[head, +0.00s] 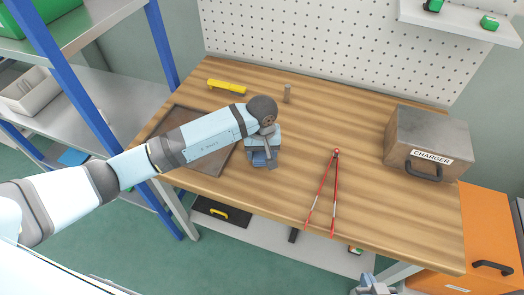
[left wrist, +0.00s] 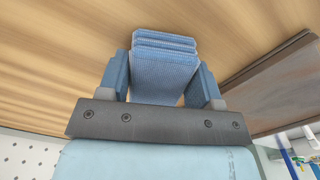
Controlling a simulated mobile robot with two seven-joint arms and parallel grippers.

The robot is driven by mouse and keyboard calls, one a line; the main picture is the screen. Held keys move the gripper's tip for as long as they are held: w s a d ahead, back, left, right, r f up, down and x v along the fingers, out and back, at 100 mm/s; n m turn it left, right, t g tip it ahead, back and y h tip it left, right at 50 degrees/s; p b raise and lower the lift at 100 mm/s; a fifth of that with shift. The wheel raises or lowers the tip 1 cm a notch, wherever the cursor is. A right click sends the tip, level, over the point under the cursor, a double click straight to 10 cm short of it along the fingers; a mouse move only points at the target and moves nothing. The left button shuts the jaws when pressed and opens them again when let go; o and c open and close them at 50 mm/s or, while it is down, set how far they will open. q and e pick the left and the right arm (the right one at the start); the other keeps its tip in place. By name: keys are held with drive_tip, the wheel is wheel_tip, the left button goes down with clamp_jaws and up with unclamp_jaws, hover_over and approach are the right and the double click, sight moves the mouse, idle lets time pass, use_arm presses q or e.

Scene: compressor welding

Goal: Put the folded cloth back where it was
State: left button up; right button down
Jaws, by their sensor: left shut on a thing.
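The folded cloth (left wrist: 165,72) is blue, ribbed and stacked in several layers. In the left wrist view it sits between the two blue fingers of my left gripper (left wrist: 165,88), which is shut on it. In the head view my left gripper (head: 262,160) is over the middle left of the wooden workbench (head: 300,120), just right of a dark flat plate. There the cloth is mostly hidden by the gripper. I cannot tell whether the cloth touches the bench. My right gripper (head: 373,287) shows only partly at the bottom edge; its jaws are unclear.
Red-handled tongs (head: 335,175) lie to the right, then a metal charger box (head: 425,140). The dark plate (head: 215,161) lies under my arm. Bench between gripper and tongs is clear.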

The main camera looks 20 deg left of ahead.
use_arm(q)
drive_tip(key=shift+f, duration=0.15)
drive_tip(key=o, duration=0.9)
drive_tip(key=shift+r, duration=0.2)
wheel_tip(320, 180, up, 12)
drive_tip(key=shift+b, duration=0.65)
